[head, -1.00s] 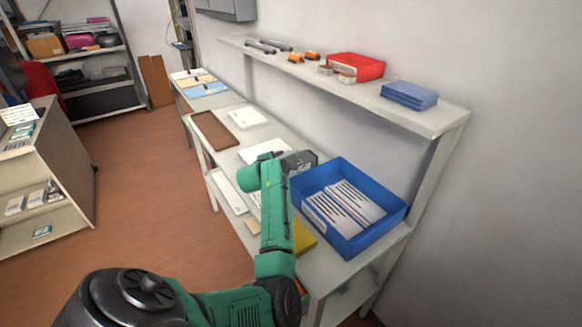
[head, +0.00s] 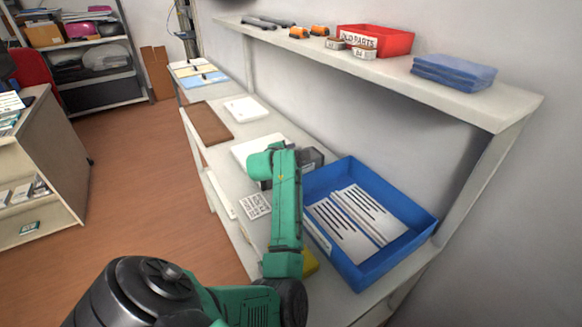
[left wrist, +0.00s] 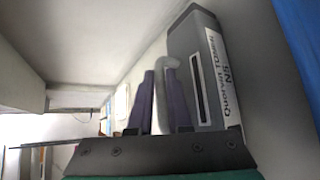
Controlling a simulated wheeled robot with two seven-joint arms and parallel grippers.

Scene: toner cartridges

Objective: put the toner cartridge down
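The toner cartridge (left wrist: 205,65) is a dark grey box with a white label reading "Quorum TONER N5". In the left wrist view it stands right of my left gripper's purple fingers (left wrist: 160,105). A pale grey hooked handle lies between the fingers, and they appear shut on it. In the head view my left gripper (head: 290,164) is partly hidden by its green wrist. The dark cartridge (head: 312,157) shows beside it, over the bench between a white pad (head: 250,148) and the blue bin. I cannot tell whether it touches the bench. My right gripper is not in view.
The blue bin (head: 426,220) holds white striped sheets and stands close to the cartridge. A brown tray (head: 207,123) and a white item (head: 246,108) lie farther along the bench. A shelf (head: 470,100) with a red bin (head: 385,40) overhangs the back.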

